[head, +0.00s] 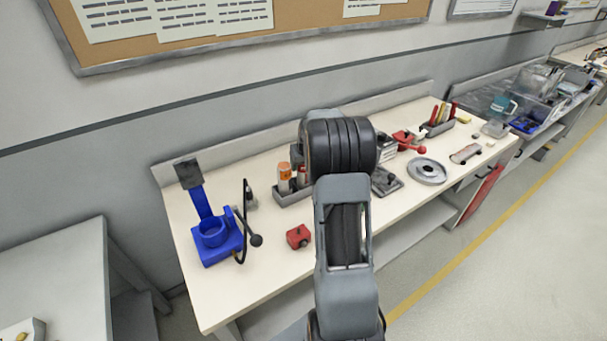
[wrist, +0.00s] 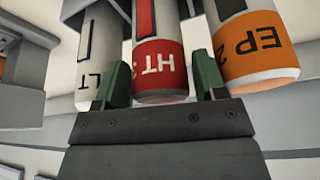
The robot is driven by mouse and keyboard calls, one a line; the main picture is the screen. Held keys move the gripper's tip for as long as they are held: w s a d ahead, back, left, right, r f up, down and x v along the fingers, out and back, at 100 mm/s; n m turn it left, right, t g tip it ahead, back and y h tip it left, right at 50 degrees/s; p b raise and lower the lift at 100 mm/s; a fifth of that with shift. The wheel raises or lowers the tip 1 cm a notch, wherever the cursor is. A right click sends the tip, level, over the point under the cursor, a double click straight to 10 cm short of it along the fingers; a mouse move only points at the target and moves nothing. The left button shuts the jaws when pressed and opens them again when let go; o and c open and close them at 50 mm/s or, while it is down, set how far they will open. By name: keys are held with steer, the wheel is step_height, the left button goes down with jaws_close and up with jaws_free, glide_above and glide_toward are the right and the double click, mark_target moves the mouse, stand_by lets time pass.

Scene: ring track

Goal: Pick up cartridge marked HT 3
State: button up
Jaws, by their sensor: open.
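The digit after HT is partly legible and looks like a 3. My gripper (wrist: 160,88) is open, with one green finger on each side of the HT cartridge's lower end. I cannot tell whether the fingers touch it. In the head view my arm hides the gripper. An orange-banded cartridge marked EP 2 (wrist: 255,45) is right of the fingers. A white cartridge marked LT (wrist: 98,60) is left, partly behind the left finger.
In the head view, a small grey holder (head: 291,195) with orange-topped and red-topped items stands on the workbench (head: 275,258), left of my arm. A blue stand (head: 213,235) and a red block (head: 298,237) are nearby.

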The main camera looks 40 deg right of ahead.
steer(key=shift+f, duration=0.1)
jaws_close()
stand_by(0.6)
